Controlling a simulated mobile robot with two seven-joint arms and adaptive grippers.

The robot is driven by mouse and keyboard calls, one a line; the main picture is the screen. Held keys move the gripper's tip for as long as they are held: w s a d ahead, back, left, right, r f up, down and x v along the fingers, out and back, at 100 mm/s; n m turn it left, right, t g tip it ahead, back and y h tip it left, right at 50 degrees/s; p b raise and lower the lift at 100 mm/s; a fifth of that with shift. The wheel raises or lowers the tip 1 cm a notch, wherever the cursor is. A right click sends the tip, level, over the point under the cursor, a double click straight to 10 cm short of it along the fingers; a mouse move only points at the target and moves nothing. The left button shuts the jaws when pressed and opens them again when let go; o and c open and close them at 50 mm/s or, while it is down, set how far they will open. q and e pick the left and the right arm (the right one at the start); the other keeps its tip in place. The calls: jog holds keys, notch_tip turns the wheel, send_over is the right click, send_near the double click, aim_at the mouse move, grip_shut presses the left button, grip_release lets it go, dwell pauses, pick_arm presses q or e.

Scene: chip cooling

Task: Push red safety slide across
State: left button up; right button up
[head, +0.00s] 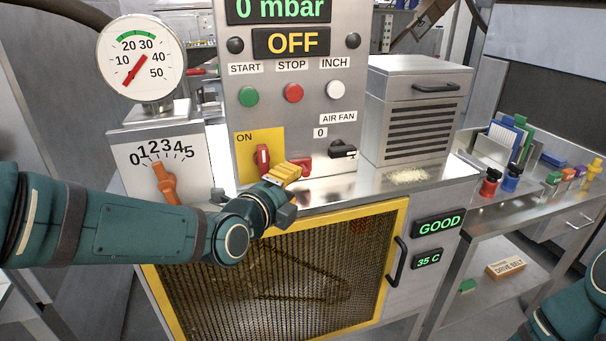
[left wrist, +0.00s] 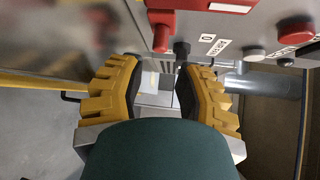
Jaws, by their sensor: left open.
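On the machine's front panel (head: 215,70), a red upright handle (head: 263,157) stands at the yellow ON patch (head: 244,141). A red block (head: 303,165) sits just right of it, partly hidden by my left gripper. I cannot tell for sure which red part is the safety slide. My left gripper (head: 286,173), with yellow fingers, is at the foot of the panel, in front of these red parts. In the left wrist view its fingers (left wrist: 160,75) are apart with nothing between them. A red part (left wrist: 162,28) shows just beyond them; contact cannot be told.
A black air fan switch (head: 343,150) is right of the red block. An orange dial handle (head: 166,183) is to the left. Below is a yellow-framed mesh door (head: 391,240).

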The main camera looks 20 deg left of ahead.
aim_at(304, 174)
pick_arm(q)
jog(key=x, duration=0.6)
grip_shut()
dwell(0.3)
